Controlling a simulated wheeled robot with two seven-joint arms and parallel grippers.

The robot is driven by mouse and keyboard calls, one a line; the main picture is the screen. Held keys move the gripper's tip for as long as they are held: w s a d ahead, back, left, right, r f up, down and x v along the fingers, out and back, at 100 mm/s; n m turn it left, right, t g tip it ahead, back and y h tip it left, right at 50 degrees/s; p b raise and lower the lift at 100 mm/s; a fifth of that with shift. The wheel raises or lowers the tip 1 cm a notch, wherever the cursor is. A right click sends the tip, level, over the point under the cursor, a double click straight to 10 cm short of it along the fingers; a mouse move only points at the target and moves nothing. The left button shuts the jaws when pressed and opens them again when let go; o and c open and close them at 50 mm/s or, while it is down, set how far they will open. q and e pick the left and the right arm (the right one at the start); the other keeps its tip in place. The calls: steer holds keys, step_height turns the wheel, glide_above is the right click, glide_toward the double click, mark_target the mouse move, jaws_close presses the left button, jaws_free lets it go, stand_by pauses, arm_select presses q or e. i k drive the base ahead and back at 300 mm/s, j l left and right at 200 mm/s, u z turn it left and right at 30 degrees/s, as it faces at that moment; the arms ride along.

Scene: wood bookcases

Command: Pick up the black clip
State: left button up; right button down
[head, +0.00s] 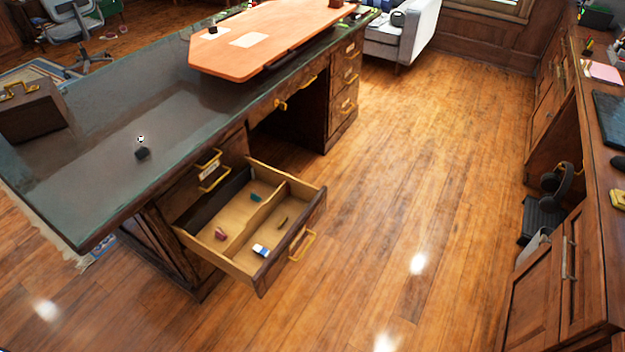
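A small black object, which looks like the black clip (142,154), lies on the dark desk top (100,185) near its front left part. A tiny pale, shiny bit shows just above it, possibly its handle. Nothing touches the black object. Neither of my grippers is in the head view.
An open drawer (255,282) with several small items juts out below the desk. An orange board (285,25) lies on the far part of the desk, and a brown case (30,110) is at the left. Wood floor (430,190) is clear between the desk and the right cabinets (560,285).

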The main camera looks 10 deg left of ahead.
mark_target(139, 154)
steer(key=u, duration=1.45)
steer(key=i+j+z, duration=0.5)
